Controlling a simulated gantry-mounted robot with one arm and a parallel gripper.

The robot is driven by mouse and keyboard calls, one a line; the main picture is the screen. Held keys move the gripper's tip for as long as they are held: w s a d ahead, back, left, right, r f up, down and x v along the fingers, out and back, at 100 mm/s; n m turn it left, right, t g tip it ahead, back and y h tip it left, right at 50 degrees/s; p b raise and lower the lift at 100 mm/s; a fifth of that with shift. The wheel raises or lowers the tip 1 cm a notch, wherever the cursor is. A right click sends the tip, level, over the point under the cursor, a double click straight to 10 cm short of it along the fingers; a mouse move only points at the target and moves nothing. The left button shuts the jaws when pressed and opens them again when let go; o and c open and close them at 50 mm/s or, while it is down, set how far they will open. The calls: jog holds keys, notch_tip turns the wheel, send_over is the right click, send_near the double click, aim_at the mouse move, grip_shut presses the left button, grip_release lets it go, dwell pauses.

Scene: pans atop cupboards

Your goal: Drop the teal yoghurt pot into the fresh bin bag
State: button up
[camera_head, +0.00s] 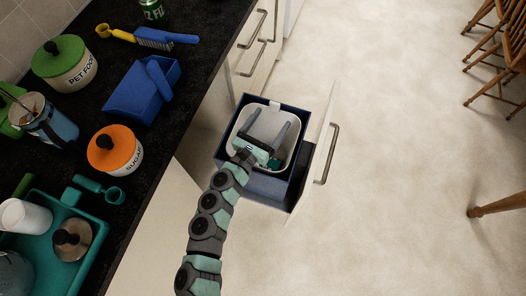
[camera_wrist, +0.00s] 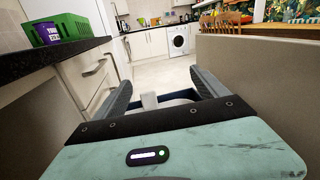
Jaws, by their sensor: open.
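The bin (camera_head: 270,186) is a dark blue box in a pulled-out cupboard unit, lined with a white bag (camera_head: 243,116) that is open at the top. A small teal thing, apparently the yoghurt pot (camera_head: 274,163), shows low inside the bag at the near right, partly hidden by my gripper. My gripper (camera_head: 273,117) is over the bin opening with its fingers apart and nothing between them. In the wrist view my gripper (camera_wrist: 160,82) is also open and empty, with part of the white liner beyond it.
The black worktop at left holds a teal tray (camera_head: 97,245), an orange-lidded sugar pot (camera_head: 112,152), a pet food pot (camera_head: 63,64), a blue dustpan (camera_head: 135,92) and a brush (camera_head: 160,38). The drawer front (camera_head: 313,160) stands out into the room. Open floor and wooden chairs (camera_head: 497,45) lie right.

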jog(key=b+v, duration=0.1)
jog(key=v, duration=0.9)
jog(key=shift+s+a, duration=0.25)
jog(key=shift+s, duration=0.1)
